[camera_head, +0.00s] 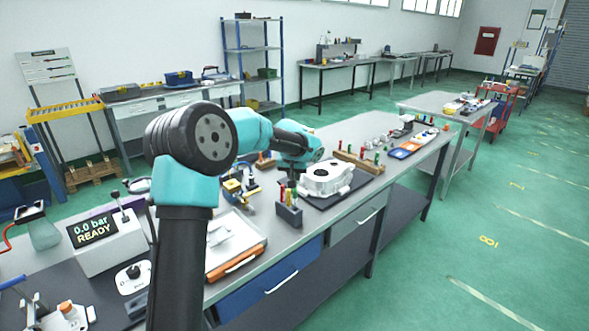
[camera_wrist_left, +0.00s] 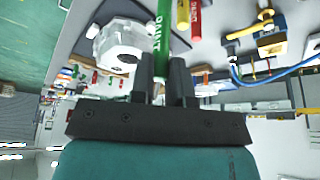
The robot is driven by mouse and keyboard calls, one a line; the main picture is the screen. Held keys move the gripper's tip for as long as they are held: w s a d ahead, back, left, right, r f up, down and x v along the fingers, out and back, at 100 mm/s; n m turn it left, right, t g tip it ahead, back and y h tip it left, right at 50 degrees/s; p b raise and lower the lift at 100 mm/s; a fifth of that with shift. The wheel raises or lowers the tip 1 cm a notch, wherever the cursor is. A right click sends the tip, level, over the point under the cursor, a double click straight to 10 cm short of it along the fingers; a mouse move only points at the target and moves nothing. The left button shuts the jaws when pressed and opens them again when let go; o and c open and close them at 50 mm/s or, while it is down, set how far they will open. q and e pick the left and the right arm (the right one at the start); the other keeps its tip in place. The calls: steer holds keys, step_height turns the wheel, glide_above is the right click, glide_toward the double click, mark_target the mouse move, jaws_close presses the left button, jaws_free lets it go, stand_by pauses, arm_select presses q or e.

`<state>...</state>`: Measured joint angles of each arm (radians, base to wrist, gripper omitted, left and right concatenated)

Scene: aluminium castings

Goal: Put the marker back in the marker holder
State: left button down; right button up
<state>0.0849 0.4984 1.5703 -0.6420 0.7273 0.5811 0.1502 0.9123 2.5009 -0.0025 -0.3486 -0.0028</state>
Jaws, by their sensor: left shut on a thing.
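The marker holder (camera_head: 290,215) is a dark grey block near the front edge of the workbench. Markers stand in it, a red one among them. My left gripper (camera_head: 292,182) is just above the holder, seen from behind the arm. The green marker's far end is cut off by the frame edge. My right gripper is not in view.
A pale aluminium casting (camera_head: 326,178) lies on a dark mat right of the holder; it also shows in the wrist view (camera_wrist_left: 122,42). A tray with papers (camera_head: 232,240) lies to the left. A wooden rack (camera_head: 358,162) with coloured handles stands behind the casting.

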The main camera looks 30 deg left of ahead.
mark_target(294, 193)
arm_select(q)
steer(key=shift+f, duration=4.1)
stand_by(1.2)
steer(key=c, duration=1)
jaws_free()
steer(key=v, duration=1.7)
steer(key=shift+r, duration=0.2)
